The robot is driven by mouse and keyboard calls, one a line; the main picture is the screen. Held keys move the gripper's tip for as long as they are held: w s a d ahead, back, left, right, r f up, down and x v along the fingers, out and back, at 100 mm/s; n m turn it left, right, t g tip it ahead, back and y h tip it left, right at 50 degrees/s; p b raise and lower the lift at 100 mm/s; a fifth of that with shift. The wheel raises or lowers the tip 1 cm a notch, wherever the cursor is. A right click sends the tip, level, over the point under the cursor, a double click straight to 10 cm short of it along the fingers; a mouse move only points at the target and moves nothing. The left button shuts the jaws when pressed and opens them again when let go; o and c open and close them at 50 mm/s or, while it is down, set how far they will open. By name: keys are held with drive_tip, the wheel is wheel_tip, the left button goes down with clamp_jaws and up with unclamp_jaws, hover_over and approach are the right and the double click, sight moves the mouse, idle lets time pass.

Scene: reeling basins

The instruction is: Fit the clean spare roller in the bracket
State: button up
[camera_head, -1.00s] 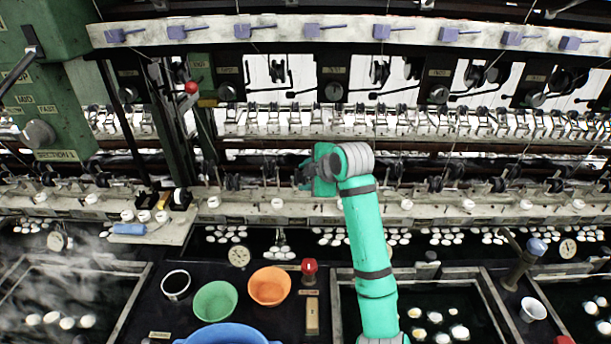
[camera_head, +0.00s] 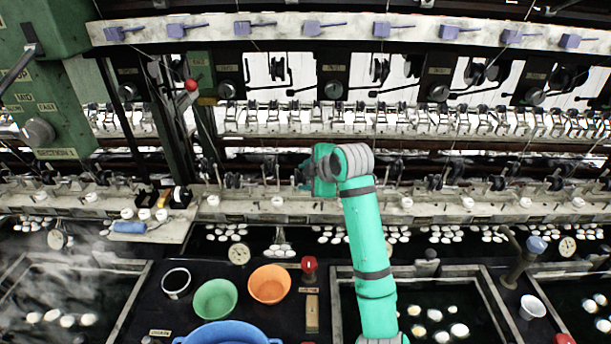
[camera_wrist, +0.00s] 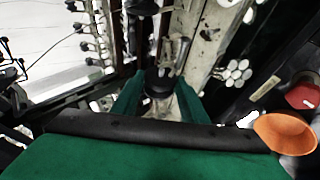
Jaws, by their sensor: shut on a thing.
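My gripper (camera_head: 300,178) is in front of the row of dark rollers and brackets along the pale rail, left of the picture's middle. In the wrist view its green fingers (camera_wrist: 160,100) are shut on a small roller (camera_wrist: 158,84) with a dark round end, held between them. Its lower part is hard to make out. Another dark round part (camera_wrist: 142,7) shows just ahead, apart from the held roller. In the head view the held roller is mostly hidden by my gripper. I cannot tell which bracket is the one named.
A side shelf (camera_head: 180,236) at left carries white rollers, a black holder and a blue cylinder (camera_head: 130,227). Green (camera_head: 215,299), orange (camera_head: 269,285) and blue (camera_head: 228,335) bowls stand in front. Basins with white cocoons lie below; steam rises at left.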

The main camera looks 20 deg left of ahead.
drive_tip(key=shift+f, duration=0.55)
idle(0.4)
drive_tip(key=o, duration=1.3)
drive_tip(key=shift+r, duration=0.15)
drive_tip(key=shift+r, duration=1.4)
drive_tip(key=shift+r, duration=0.1)
drive_tip(key=shift+r, duration=2.35)
